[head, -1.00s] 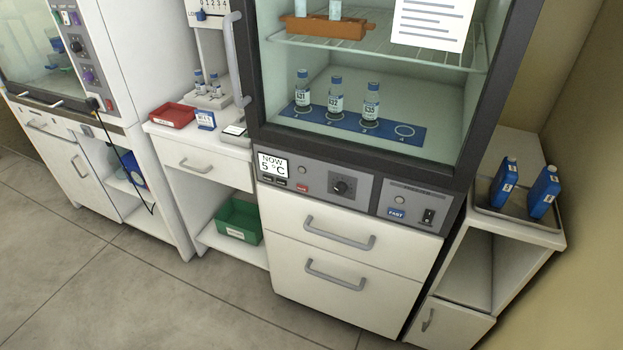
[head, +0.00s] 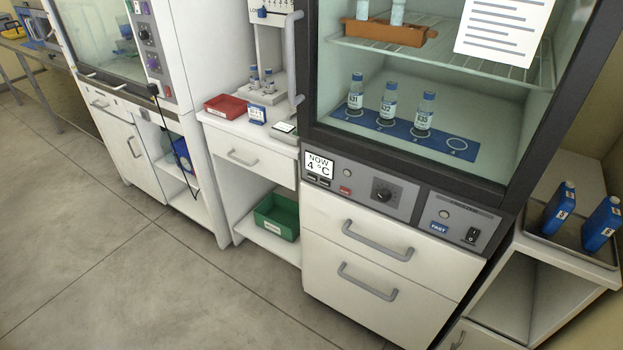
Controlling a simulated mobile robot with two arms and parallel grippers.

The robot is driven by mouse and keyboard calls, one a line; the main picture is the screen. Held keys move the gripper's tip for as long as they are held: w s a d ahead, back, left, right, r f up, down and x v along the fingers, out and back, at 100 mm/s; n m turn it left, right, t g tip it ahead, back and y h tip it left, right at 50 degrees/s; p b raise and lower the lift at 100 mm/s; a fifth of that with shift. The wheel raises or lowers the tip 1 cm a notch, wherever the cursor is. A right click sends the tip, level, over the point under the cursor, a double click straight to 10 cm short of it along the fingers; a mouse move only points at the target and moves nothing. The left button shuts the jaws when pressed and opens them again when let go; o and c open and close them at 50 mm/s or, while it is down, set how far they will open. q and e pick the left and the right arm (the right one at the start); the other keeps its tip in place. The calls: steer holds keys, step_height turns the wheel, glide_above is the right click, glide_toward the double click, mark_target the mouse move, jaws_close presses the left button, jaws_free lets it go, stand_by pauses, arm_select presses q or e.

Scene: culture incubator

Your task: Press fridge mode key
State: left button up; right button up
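The fridge's control panel (head: 408,201) runs below its glass door. At its left end a white display (head: 319,164) reads "NOW 4 °C". Small dark keys (head: 318,181) sit just under the display; their labels are too small to read. A small red key (head: 346,190) is to their right, then a black knob (head: 384,191). Farther right are a blue key marked FAST (head: 439,227) and a black rocker switch (head: 473,235). Neither of my grippers is in view.
Labelled vials (head: 389,103) stand on a blue mat inside the fridge. A paper sheet (head: 505,30) is on the glass. Blue bottles (head: 559,208) stand on a tray at right. The floor (head: 150,270) in front is clear.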

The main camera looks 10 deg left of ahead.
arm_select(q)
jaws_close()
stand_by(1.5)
